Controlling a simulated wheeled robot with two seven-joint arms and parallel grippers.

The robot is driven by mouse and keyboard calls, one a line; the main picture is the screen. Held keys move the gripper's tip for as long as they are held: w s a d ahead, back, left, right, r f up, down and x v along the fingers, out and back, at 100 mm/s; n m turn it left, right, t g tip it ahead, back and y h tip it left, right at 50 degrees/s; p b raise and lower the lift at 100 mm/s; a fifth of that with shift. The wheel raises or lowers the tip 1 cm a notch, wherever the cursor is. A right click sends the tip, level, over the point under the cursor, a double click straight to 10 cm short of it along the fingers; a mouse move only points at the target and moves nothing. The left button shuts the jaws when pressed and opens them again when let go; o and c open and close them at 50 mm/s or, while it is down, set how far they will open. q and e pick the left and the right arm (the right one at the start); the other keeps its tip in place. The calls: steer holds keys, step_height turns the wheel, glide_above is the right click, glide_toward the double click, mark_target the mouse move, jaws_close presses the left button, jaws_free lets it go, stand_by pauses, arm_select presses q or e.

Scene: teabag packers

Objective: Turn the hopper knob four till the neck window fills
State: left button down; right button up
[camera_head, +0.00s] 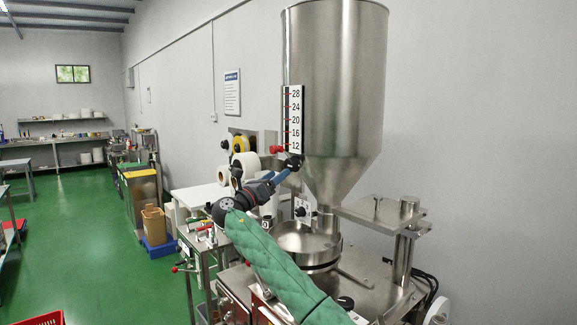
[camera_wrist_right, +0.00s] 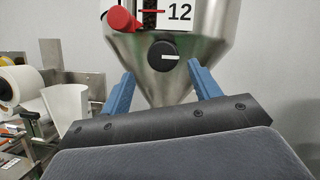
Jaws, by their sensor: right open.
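The hopper (camera_head: 334,80) is a tall steel cylinder with a cone below. A black round knob (camera_wrist_right: 161,56) with a white mark pointing right sits on the cone's front, below the number 12. The knob also shows in the head view (camera_head: 293,162). My right gripper (camera_head: 283,173) has blue fingers and is open just short of the knob. In the right wrist view the fingers (camera_wrist_right: 165,84) stand apart, one on each side below the knob, with nothing between them. I cannot make out the neck window clearly. My left gripper is not in view.
A number scale (camera_head: 294,118) from 12 to 28 stands on the hopper's left side, with a red pointer (camera_head: 277,150) near 12. A steel bowl (camera_head: 300,240) is under the cone. White paper rolls (camera_head: 247,163) are close on the left. Green floor is free farther left.

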mark_target(289, 167)
steer(key=p+x, duration=0.2)
steer(key=x, duration=0.3)
steer(key=shift+s+d+r+p, duration=0.1)
steer(key=shift+d+r+p, duration=0.1)
steer(key=shift+p, duration=0.2)
steer(key=shift+w+d, duration=0.15)
steer(key=shift+w, duration=0.1)
steer(key=shift+w+d, duration=0.1)
steer(key=shift+d, duration=0.2)
steer(key=c, duration=1)
